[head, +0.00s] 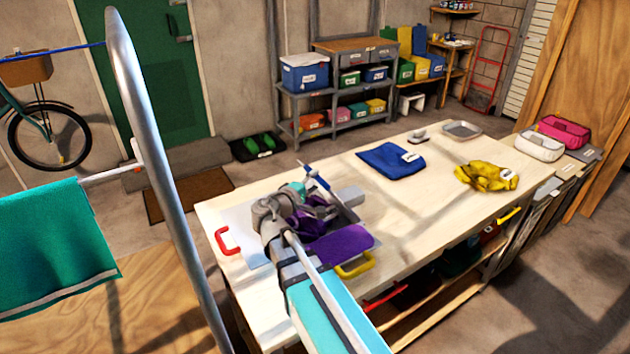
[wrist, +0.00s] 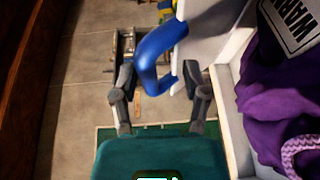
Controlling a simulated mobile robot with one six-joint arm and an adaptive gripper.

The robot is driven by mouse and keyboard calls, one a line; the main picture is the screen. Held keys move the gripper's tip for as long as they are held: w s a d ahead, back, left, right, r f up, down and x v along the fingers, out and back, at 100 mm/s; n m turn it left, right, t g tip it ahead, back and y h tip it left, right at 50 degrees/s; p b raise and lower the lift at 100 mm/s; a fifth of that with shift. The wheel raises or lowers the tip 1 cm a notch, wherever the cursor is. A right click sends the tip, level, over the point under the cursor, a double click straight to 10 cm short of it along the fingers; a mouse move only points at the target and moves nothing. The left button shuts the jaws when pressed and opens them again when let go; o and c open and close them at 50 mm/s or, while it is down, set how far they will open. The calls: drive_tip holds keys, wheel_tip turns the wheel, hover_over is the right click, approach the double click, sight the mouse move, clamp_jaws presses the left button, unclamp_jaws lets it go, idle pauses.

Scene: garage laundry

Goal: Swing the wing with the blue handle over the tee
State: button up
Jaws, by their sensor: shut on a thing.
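The blue handle (wrist: 160,52) is between my gripper's fingers (wrist: 161,92) in the wrist view, and the gripper is shut on it. The white wing (wrist: 205,45) joined to that handle stands raised at a tilt beside the purple tee (wrist: 272,112), which carries a white printed label. In the head view the tee (head: 342,246) lies on the folding board (head: 237,216) at the table's near left. My wrist and arm cover much of the board, and the fingertips are hard to make out there.
A red handle (head: 228,241) and a yellow handle (head: 355,266) stick out at other sides of the board. A folded blue cloth (head: 388,160), yellow gloves (head: 486,177) and a grey tray (head: 461,129) lie farther along the table (head: 430,215). A metal rail with teal cloth stands left.

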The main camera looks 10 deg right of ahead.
drive_tip(key=shift+s+a+f+b, duration=0.9)
drive_tip(key=shift+s+a+f, duration=0.1)
drive_tip(key=shift+s+a, duration=0.25)
drive_tip(key=shift+s+a+f+b, duration=0.95)
drive_tip(key=shift+s+a, duration=0.25)
drive_tip(key=shift+a, duration=0.1)
drive_tip(key=shift+s+a+f+b, duration=0.9)
drive_tip(key=shift+s+a+f, duration=0.1)
drive_tip(key=shift+s+a, duration=0.25)
